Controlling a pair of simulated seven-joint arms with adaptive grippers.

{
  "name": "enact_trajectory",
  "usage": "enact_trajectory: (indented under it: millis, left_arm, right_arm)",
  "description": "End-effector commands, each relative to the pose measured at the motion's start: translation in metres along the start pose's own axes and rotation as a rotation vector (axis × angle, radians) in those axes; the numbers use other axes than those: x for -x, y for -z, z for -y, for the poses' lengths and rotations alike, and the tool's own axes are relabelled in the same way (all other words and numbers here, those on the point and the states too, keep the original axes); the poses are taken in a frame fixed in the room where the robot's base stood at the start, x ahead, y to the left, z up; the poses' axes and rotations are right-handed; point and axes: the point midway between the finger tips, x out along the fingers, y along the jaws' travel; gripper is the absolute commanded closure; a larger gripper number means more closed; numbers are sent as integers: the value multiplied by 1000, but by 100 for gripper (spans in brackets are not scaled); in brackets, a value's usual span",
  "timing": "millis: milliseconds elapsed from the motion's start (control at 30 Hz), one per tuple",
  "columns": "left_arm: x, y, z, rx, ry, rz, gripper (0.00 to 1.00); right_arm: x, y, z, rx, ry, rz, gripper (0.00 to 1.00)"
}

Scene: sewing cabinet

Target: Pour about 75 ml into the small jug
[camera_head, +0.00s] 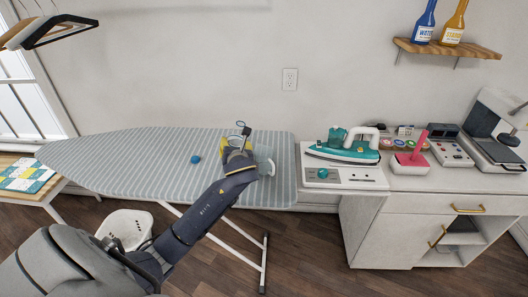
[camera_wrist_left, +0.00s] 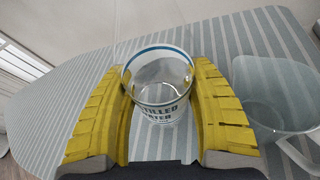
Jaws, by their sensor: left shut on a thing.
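My left gripper (camera_head: 238,146) is over the right part of the ironing board and is shut on a clear container. In the left wrist view, the held container (camera_wrist_left: 160,112) has a blue-banded rim and dark lettering that reads in part "TILLED WATER". It sits between the two yellow fingers (camera_wrist_left: 163,100). A clear jug (camera_wrist_left: 272,108) with a handle stands just right of the fingers, apart from the held container; it also shows beside the gripper in the head view (camera_head: 268,168). The liquid level in either is too faint to tell. My right gripper is out of view.
A white basket (camera_head: 127,226) is on the floor below.

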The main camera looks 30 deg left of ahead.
Motion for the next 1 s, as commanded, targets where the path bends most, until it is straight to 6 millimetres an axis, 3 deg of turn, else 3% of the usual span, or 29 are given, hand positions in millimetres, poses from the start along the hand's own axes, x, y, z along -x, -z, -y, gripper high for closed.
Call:
enact_trajectory:
  millis: [567,767,1000]
  left_arm:
    - [8,-26,-8,-335,-142,98,89]
    - [4,-20,-13,-454,-190,130,89]
    - [-10,15,-12,-590,-246,167,89]
  right_arm:
    - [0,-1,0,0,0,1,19]
    - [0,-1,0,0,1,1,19]
    - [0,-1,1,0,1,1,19]
